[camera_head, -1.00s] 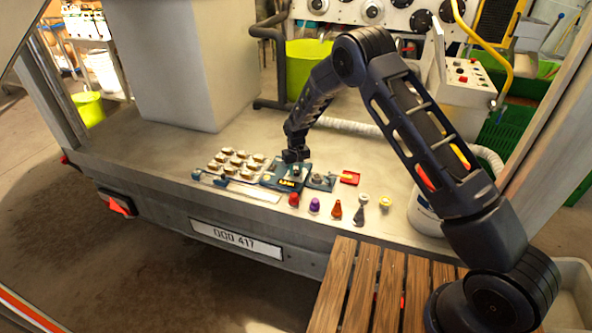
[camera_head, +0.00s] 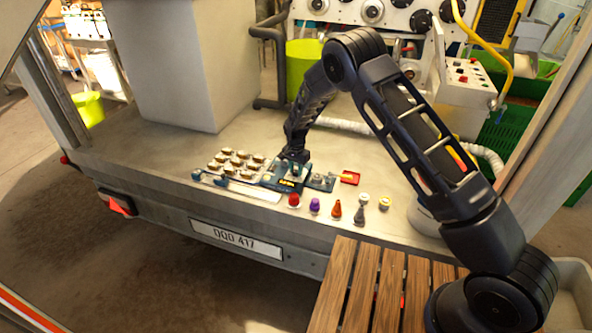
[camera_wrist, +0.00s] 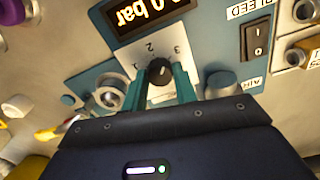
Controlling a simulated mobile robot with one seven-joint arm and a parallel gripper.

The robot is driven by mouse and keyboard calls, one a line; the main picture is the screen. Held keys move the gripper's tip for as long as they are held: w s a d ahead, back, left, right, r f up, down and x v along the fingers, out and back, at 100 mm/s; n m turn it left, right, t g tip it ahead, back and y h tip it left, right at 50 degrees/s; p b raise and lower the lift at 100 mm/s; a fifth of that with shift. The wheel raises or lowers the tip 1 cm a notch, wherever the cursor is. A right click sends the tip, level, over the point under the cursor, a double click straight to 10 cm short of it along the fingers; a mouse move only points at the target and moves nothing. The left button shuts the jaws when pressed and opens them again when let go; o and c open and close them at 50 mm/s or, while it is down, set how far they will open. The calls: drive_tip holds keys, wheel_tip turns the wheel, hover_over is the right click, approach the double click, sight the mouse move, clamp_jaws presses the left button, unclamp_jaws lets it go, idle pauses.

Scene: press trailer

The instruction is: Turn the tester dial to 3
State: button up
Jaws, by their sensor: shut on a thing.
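The tester (camera_head: 279,181) is a blue-green box on the trailer bed, under my gripper in the head view. In the wrist view its panel (camera_wrist: 215,45) fills the upper part. In the head view my gripper (camera_head: 293,162) reaches down onto the tester, and the dial is hidden there.
A lit display (camera_wrist: 150,12) reading "0 bar" and a black rocker switch (camera_wrist: 255,40) flank the dial. In the head view several small coloured fittings (camera_head: 315,206) stand in front of the tester, and metal parts (camera_head: 235,160) lie left of it.

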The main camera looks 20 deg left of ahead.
sight(296, 171)
drive_tip(key=shift+m, duration=1.7)
drive_tip(key=o, duration=1)
drive_tip(key=shift+c, duration=0.2)
wheel_tip(296, 171, up, 11)
drive_tip(key=shift+f, duration=0.1)
